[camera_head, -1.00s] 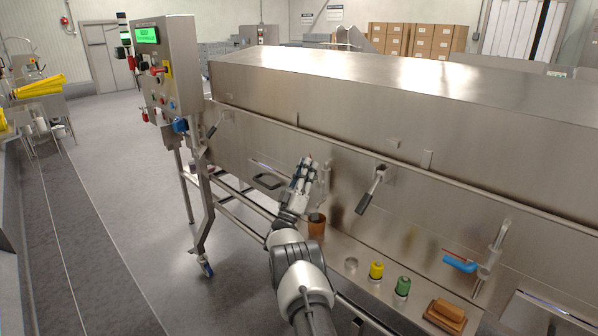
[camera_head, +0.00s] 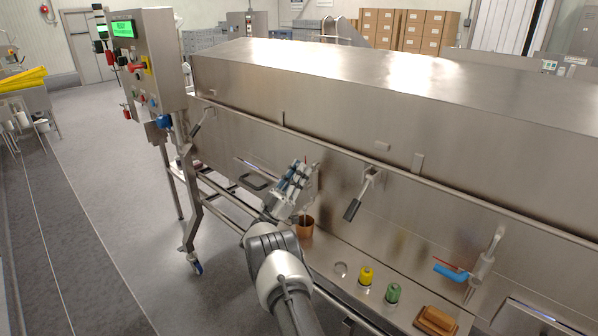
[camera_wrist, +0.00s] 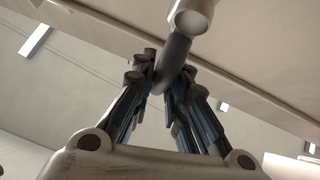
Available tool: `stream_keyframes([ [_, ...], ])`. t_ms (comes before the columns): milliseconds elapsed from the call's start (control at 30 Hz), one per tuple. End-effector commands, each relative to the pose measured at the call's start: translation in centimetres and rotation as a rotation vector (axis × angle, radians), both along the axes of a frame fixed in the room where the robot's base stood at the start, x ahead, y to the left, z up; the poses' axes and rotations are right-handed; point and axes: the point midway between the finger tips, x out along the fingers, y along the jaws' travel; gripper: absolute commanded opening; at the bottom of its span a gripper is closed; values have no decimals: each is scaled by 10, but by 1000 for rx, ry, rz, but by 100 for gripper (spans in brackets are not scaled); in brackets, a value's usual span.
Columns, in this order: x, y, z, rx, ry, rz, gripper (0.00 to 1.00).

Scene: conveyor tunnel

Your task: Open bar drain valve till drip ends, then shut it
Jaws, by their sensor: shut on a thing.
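My gripper (camera_head: 300,172) is at the tunnel's front panel, above a copper cup (camera_head: 304,229) on the lower ledge. In the wrist view its fingers (camera_wrist: 168,80) are shut on a dark rounded lever handle (camera_wrist: 178,50), which comes off a pale metal end piece (camera_wrist: 192,18). In the head view my fingers hide most of this handle, and its valve body and any drip cannot be made out. A blue-handled valve (camera_head: 450,272) on a metal pipe stands farther right, apart from my gripper.
A black-gripped lever (camera_head: 352,208) hangs on the panel right of my gripper. A yellow bottle (camera_head: 366,276), a green bottle (camera_head: 392,293) and a brown block (camera_head: 437,320) sit on the ledge. A control box (camera_head: 150,65) is at the left. Open floor (camera_head: 95,200) lies left.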

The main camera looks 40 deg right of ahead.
Motion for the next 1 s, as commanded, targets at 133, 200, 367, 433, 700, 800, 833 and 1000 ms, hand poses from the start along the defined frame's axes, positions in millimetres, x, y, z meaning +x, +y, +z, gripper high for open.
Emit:
stream_keyframes([
  [133,0,-1,2,0,-2,-1,0],
  [200,0,-1,2,0,-2,-1,17],
  [367,0,-1,1,0,-1,-1,27],
  [433,0,-1,1,0,0,-1,32],
  [700,0,0,0,0,1,-1,36],
  [800,0,0,0,0,1,-1,36],
  [833,0,1,-1,0,1,0,36],
  [1000,1,11,-12,3,3,2,36],
])
